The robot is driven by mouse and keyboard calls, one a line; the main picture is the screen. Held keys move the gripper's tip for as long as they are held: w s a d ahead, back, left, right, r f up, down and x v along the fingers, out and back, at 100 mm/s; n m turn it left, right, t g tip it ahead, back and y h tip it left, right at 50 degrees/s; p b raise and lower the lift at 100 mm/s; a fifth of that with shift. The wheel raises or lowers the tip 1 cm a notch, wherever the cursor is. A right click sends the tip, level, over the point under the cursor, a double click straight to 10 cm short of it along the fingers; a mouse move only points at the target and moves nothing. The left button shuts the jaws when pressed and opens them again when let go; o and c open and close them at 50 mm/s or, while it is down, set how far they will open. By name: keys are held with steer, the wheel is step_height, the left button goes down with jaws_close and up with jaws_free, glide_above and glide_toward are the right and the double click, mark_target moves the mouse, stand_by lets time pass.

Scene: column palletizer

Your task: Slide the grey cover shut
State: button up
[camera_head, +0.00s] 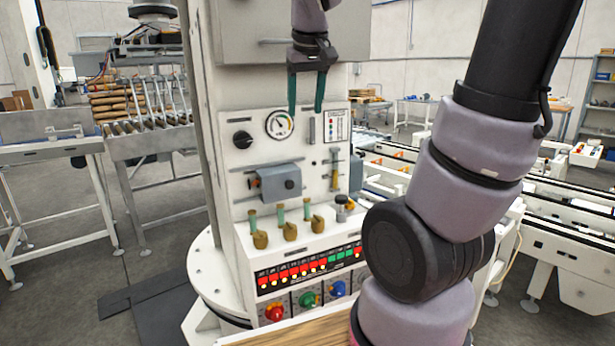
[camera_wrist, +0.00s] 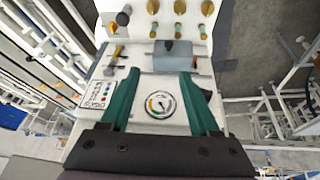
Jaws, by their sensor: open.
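The grey cover (camera_head: 279,183) is a small blue-grey box with a dark round knob, mounted on the front of the white control panel (camera_head: 238,214). A short bar or rail sticks out at its left. My gripper (camera_head: 305,108) hangs in front of the upper panel, above and slightly right of the cover, with green fingers spread and nothing between them. The wrist view shows the panel upside down. There the cover (camera_wrist: 173,56) lies just beyond the fingertips of my gripper (camera_wrist: 158,76), apart from them. What lies behind the cover is hidden.
Around the cover are a black knob (camera_head: 242,140), a round gauge (camera_head: 279,124), a yellow-handled lever (camera_head: 335,170) and several toggle handles (camera_head: 290,229). Indicator lights and coloured knobs sit lower. Roller conveyors (camera_head: 150,140) stand at the left.

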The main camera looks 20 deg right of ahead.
glide_toward(293, 181)
steer(key=x, duration=0.7)
steer(key=shift+s+a+f, duration=0.1)
steer(key=shift+a+f, duration=0.05)
steer(key=shift+a, duration=0.1)
steer(key=shift+d+f, duration=0.2)
steer(key=shift+f, duration=0.1)
steer(key=shift+w+d+f+m, duration=0.2)
steer(key=shift+w+d+m, duration=0.1)
steer(key=shift+d, duration=0.1)
jaws_close()
stand_by(0.6)
